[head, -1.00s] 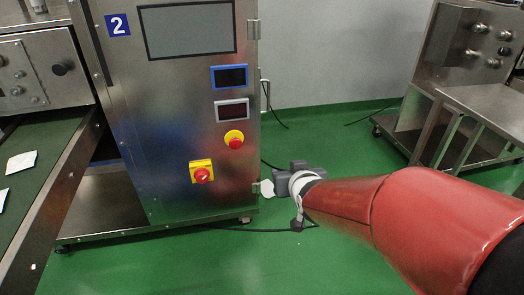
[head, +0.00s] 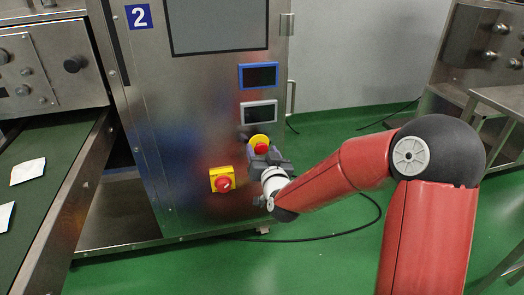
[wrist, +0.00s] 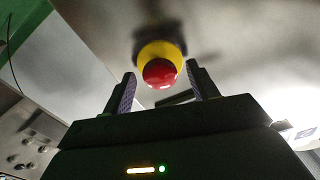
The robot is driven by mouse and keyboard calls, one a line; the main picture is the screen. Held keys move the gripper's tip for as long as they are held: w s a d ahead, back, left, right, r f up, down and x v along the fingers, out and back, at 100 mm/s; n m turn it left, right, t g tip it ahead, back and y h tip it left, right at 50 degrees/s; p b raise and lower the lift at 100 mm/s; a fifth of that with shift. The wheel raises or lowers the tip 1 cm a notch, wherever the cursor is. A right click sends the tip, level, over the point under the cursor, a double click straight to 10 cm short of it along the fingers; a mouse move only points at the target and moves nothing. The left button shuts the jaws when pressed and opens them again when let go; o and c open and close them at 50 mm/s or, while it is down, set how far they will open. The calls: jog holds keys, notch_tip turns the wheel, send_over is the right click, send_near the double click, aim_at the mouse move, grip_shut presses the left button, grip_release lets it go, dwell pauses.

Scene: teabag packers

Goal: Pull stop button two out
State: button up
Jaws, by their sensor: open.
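The steel cabinet (head: 180,125) carries a blue label with the number 2 (head: 139,16). Its upper stop button (head: 260,144) is a red mushroom head on a round yellow base. My gripper (head: 259,149) is open just in front of this button and partly covers its lower edge. In the wrist view, the red button (wrist: 160,73) appears centred between and beyond the two fingertips (wrist: 160,88), with no visible contact. The fingers stand apart on either side, with nothing held.
A red knob on a square yellow plate (head: 222,180) is lower left of my gripper. Two small displays (head: 259,76) sit above the button. A conveyor (head: 50,165) with white packets is at left. A steel machine (head: 478,50) stands at right. A black cable crosses the green floor.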

jog(key=shift+w+a, duration=0.15)
jog(key=shift+w, duration=0.4)
jog(key=shift+c, duration=0.3)
grip_shut()
jog(key=shift+s+f+b, duration=0.15)
jog(key=shift+s+b, duration=0.1)
jog(key=shift+b, duration=0.25)
jog(key=shift+s+b, duration=0.25)
jog(key=shift+b, duration=0.05)
jog(key=shift+o, duration=0.3)
grip_release()
